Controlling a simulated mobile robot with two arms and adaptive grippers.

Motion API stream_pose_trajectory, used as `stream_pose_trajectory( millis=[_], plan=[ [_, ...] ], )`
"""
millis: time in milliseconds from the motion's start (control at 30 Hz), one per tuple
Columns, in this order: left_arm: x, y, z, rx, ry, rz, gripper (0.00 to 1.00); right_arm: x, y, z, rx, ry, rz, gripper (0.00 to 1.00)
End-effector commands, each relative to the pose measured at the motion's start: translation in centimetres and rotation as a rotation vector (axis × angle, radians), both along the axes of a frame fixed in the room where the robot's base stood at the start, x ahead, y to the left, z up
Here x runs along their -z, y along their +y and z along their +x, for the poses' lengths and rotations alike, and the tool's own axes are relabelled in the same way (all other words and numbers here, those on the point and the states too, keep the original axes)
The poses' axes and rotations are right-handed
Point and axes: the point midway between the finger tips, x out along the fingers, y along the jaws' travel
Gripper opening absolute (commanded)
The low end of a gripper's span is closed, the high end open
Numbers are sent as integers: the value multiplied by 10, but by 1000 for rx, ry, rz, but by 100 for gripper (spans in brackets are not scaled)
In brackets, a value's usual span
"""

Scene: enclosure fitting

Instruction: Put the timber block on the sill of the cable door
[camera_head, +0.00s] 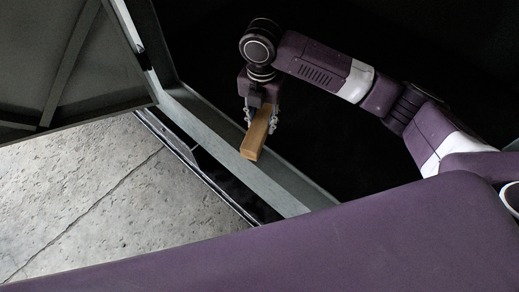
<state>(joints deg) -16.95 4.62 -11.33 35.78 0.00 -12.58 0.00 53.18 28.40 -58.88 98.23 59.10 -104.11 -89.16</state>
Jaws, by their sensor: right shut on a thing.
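The timber block (254,143) is a light brown wooden bar in the middle of the head view. My right gripper (260,118) is shut on it, with a finger on each side, and points down. The block's near end overlaps the grey sill (228,134) of the cable door in the picture. I cannot tell whether the block touches the sill or hangs above it. The sill runs diagonally from upper left to lower right. The open cable door (85,60) shows as a grey-green panel at upper left. My left gripper is not in view.
The inside of the enclosure behind the sill is very dark. A dark gap and a thin metal edge (190,158) run along the outer side of the sill. Grey concrete floor (100,205) lies at left, clear of objects. My purple body fills the bottom.

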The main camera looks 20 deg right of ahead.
Motion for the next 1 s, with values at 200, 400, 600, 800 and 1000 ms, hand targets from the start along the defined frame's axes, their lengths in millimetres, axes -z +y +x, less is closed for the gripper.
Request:
stream_pose_trajectory(
  millis=[200, 400, 600, 800, 1000],
  plan=[
    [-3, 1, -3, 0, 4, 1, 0, 61, 0, -1, 3, 4, -1, 1],
    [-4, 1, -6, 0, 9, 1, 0, 101, 0, -1, 2, 1, 0, 1],
    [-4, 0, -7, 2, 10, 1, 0, 119, 0, -1, 2, 0, 0, 1],
    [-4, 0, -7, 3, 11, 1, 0, 149, 0, 0, 3, 1, -1, 1],
    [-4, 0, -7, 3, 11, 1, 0, 156, 0, 0, 1, -2, 1, 1]
  ],
)
